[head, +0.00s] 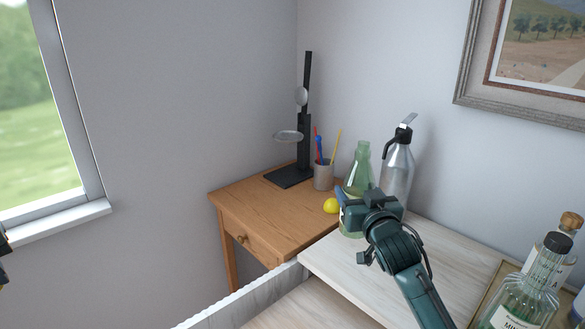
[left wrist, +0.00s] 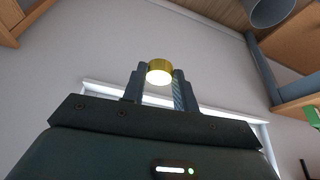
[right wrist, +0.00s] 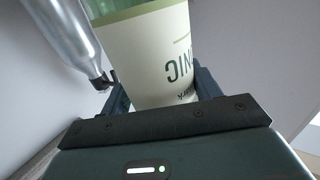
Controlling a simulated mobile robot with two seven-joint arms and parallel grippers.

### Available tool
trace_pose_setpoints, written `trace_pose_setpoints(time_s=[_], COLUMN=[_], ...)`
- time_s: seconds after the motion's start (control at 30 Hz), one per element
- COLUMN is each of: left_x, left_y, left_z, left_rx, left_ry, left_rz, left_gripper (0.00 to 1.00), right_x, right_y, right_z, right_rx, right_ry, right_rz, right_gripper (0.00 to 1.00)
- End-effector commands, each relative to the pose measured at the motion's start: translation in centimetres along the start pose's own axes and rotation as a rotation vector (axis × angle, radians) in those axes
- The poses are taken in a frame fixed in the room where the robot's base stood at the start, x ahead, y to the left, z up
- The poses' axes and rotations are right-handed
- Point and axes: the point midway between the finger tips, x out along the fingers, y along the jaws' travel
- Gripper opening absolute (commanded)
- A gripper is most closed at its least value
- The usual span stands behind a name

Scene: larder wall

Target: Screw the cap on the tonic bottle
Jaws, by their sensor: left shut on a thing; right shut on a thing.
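The tonic bottle (head: 357,175) is pale green with a cream label. It stands upright at the left edge of the whitewashed worktop, and no cap shows on its neck. My right gripper (head: 357,208) is shut around its labelled body; the label (right wrist: 160,50) fills the space between the fingers in the right wrist view. My left gripper (left wrist: 158,85) is shut on a small gold cap (left wrist: 159,68), held at the fingertips.
A metal siphon (head: 397,172) stands close behind the bottle on the right. A yellow lemon (head: 331,205), a pencil cup (head: 323,176) and a black stand (head: 304,135) are on the wooden side table (head: 260,205). Bottles stand in a tray (head: 484,300) at right. Space left of the table is free.

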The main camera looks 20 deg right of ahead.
Motion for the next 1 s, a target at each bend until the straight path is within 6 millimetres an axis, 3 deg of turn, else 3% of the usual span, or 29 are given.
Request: trace_pose_setpoints(time_s=[0.17, 0.37, 0.7, 0.83, 1.0], left_x=[0.2, 2.0, 6.0, 6.6, 6.8], left_y=[0.1, 1.1, 3.8, 4.4, 4.6], left_z=[0.3, 2.8, 12.5, 15.4, 17.1], left_rx=[0.009, 0.082, 0.343, 0.416, 0.458], left_ry=[-0.001, -0.004, -0.005, -0.004, -0.002], left_rz=[0.003, 0.030, 0.140, 0.171, 0.190], left_gripper=[0.08, 0.08, 0.08, 0.08, 0.08], right_x=[-0.2, -1.7, -7.6, -9.4, -10.5], right_y=[-0.4, -3.3, -11.2, -12.8, -13.7], right_z=[-0.4, -1.2, -4.1, -4.9, -5.4], right_rx=[-0.001, -0.007, -0.007, -0.003, 0.001], right_ry=[0.007, 0.006, 0.005, 0.007, 0.006], right_rz=[-0.006, -0.044, -0.155, -0.182, -0.197], right_gripper=[0.18, 0.18, 0.18, 0.18, 0.18])
